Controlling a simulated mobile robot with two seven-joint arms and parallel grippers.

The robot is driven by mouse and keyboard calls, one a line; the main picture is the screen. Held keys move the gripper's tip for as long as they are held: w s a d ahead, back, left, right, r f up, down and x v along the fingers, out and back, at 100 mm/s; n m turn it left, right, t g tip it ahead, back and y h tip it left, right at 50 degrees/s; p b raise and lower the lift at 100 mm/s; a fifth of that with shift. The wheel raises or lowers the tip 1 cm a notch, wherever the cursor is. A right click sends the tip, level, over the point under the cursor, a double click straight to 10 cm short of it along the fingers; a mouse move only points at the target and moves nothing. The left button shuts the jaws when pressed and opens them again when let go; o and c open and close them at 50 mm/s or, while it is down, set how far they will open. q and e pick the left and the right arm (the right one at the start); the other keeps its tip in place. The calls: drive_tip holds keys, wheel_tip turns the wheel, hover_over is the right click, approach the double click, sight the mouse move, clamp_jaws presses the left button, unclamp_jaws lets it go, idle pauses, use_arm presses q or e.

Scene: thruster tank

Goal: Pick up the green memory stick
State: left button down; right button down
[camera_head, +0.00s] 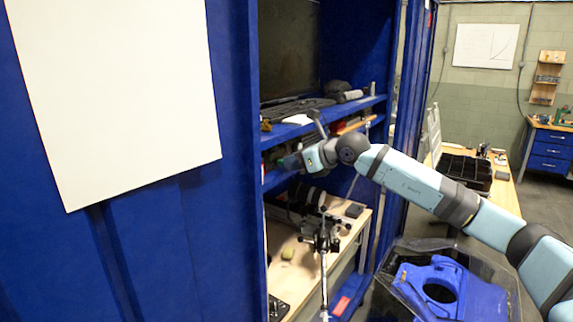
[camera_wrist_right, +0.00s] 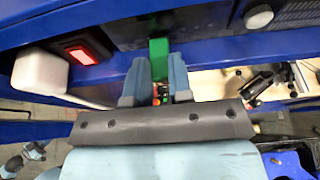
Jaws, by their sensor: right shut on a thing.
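The green memory stick (camera_wrist_right: 158,54) shows in the right wrist view, upright between the two blue-grey fingers of my right gripper (camera_wrist_right: 157,74). The gripper is shut on it, and the stick's green end stands out past the fingertips towards a blue panel edge. I cannot tell whether the stick still touches the panel. In the head view my right gripper (camera_head: 290,161) reaches into the blue cabinet at the lower shelf, and the stick is not clear there. My left gripper is not in view.
A red-lit switch (camera_wrist_right: 85,51) and a white box (camera_wrist_right: 40,71) sit left of the stick. The blue cabinet shelf (camera_head: 350,106) above my right gripper holds a keyboard. Below is a wooden bench (camera_head: 290,283) with a metal stand. A blue part lies in a clear bin (camera_head: 395,302).

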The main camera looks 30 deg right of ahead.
idle(0.3)
